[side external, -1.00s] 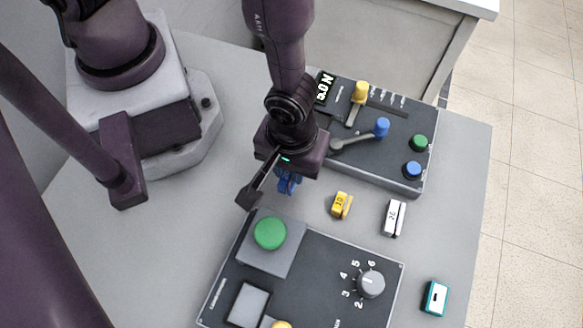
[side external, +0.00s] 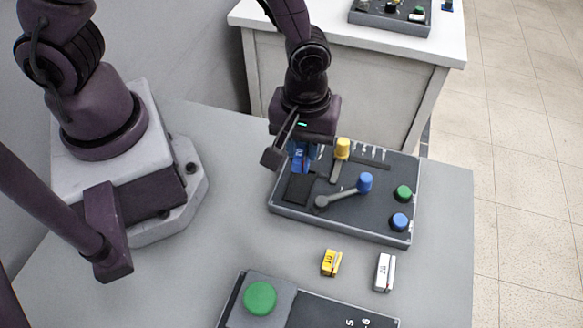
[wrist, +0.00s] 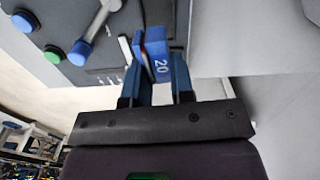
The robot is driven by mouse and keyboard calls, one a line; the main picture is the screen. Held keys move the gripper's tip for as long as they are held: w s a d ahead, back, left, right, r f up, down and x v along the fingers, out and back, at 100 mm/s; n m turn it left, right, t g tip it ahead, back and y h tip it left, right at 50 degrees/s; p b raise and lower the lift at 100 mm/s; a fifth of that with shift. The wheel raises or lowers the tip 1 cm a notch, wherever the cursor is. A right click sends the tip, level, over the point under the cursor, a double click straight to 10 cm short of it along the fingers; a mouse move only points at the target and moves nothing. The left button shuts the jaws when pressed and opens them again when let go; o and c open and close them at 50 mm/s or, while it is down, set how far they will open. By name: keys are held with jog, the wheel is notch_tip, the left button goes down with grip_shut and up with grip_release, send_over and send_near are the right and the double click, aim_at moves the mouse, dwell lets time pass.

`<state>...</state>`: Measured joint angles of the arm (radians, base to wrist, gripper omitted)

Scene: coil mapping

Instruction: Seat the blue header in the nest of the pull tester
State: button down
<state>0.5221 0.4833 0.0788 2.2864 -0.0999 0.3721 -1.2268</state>
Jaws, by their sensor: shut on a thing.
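My gripper (side external: 299,160) is shut on the blue header (side external: 298,157) and holds it at the back left part of the pull tester (side external: 338,226). In the wrist view the header (wrist: 158,58), marked 20, stands between the two blue fingers of my gripper (wrist: 157,72). The tester is a dark panel with a yellow-knobbed lever, a blue-knobbed lever, and green and blue buttons; it also shows in the wrist view (wrist: 75,72). I cannot make out the nest or tell whether the header touches the panel.
A yellow block (side external: 331,262) marked 10 and a white block (side external: 384,272) marked 20 lie in front of the tester. A box with a large green button (side external: 260,298) stands nearer. The yellow lever (side external: 341,155) rises close right of my gripper. Another bench (side external: 345,50) stands behind.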

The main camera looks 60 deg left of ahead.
aim_at(303, 180)
jog(key=shift+f+m, duration=0.15)
jog(key=shift+m, duration=0.35)
jog(key=shift+d+f, duration=0.1)
jog(key=shift+f, duration=2.6)
jog(key=shift+f, duration=0.5)
jog(key=shift+c, duration=2.1)
grip_release()
jog(key=shift+r, duration=0.1)
jog(key=shift+r, duration=3.4)
